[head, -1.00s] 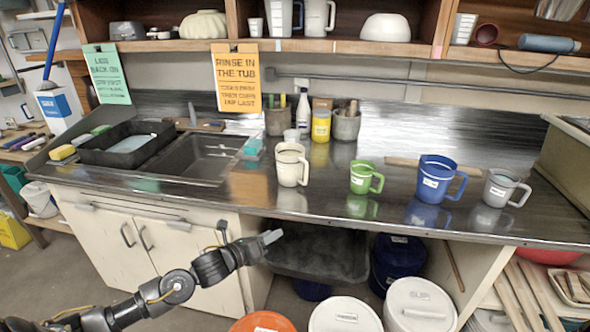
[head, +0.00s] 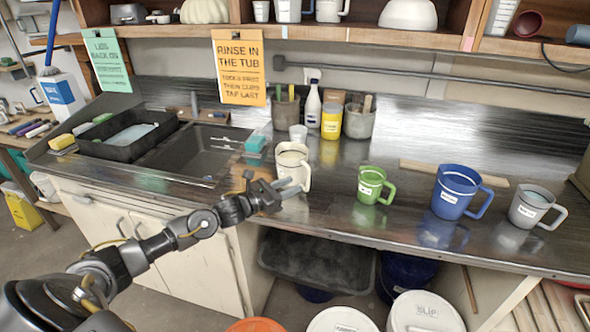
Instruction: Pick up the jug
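Several jugs stand upright in a row on the dark metal counter. They are a cream jug (head: 291,160), a small green jug (head: 370,184), a larger blue jug (head: 453,192) and a grey jug (head: 529,207), each with its handle to the right. My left gripper (head: 287,187) is at the counter's front edge, just in front of the cream jug and overlapping its lower part in the picture. Its two pale fingers look parted with nothing between them. I cannot tell whether they touch the jug. My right gripper is not in view.
Behind the cream jug stand a small cup (head: 298,133), a white bottle (head: 312,105), a yellow jar (head: 331,122) and a tool pot (head: 358,122). A sink (head: 195,155) and black tray (head: 125,140) lie left. Lidded buckets (head: 425,313) stand below the counter.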

